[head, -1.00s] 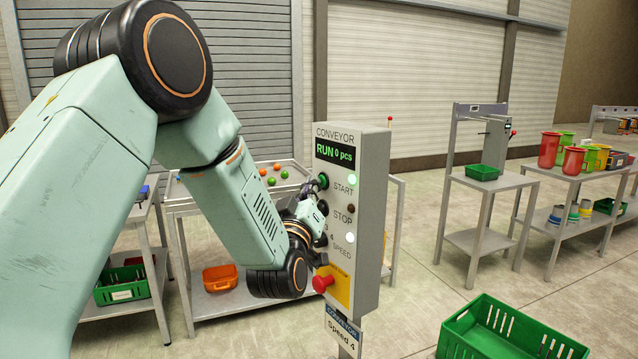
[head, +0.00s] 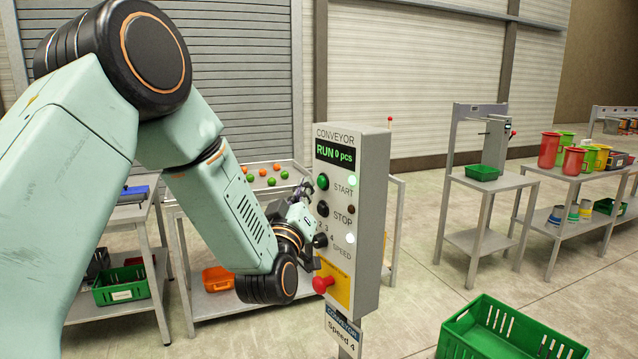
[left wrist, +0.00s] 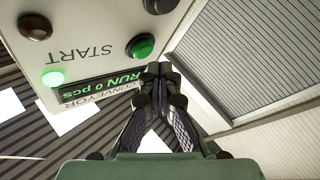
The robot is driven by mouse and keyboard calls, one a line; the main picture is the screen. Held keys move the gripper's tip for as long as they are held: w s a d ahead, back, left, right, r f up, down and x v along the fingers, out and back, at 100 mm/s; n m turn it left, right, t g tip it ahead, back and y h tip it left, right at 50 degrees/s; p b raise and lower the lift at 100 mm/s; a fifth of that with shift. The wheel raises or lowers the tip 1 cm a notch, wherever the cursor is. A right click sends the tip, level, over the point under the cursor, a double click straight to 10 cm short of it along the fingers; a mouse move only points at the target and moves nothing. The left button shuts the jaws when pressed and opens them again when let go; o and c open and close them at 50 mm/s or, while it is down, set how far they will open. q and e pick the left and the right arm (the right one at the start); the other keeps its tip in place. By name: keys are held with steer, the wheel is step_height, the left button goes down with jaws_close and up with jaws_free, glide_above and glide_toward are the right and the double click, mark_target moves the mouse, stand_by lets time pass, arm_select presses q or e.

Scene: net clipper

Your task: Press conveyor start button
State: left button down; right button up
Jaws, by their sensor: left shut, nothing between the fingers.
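The grey conveyor control box (head: 366,215) stands upright on a post in the head view. Its display (head: 335,153) reads RUN 0 pcs. The green start button (head: 323,182) is on its front face, with a lit lamp (head: 352,181) on the START row. The start button also shows in the left wrist view (left wrist: 141,46), upside down. My left gripper (head: 305,188) is shut and empty, just left of the start button and apart from it. In the left wrist view its closed fingertips (left wrist: 155,70) lie close below the button. My right gripper is not in view.
The black stop button (head: 323,208), speed knob (head: 320,240) and red emergency button (head: 322,285) sit below on the same face. A table with coloured balls (head: 272,182) stands behind my arm. A green crate (head: 515,330) is at the lower right.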

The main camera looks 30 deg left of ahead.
arm_select(q)
steer(key=s, duration=0.1)
steer(key=s+a+p, duration=0.1)
steer(key=s, duration=0.1)
steer(key=s+a, duration=0.1)
steer(key=shift+s+a+p, duration=0.1)
steer(key=shift+s+p, duration=0.05)
steer(key=shift+p, duration=0.2)
stand_by(0.8)
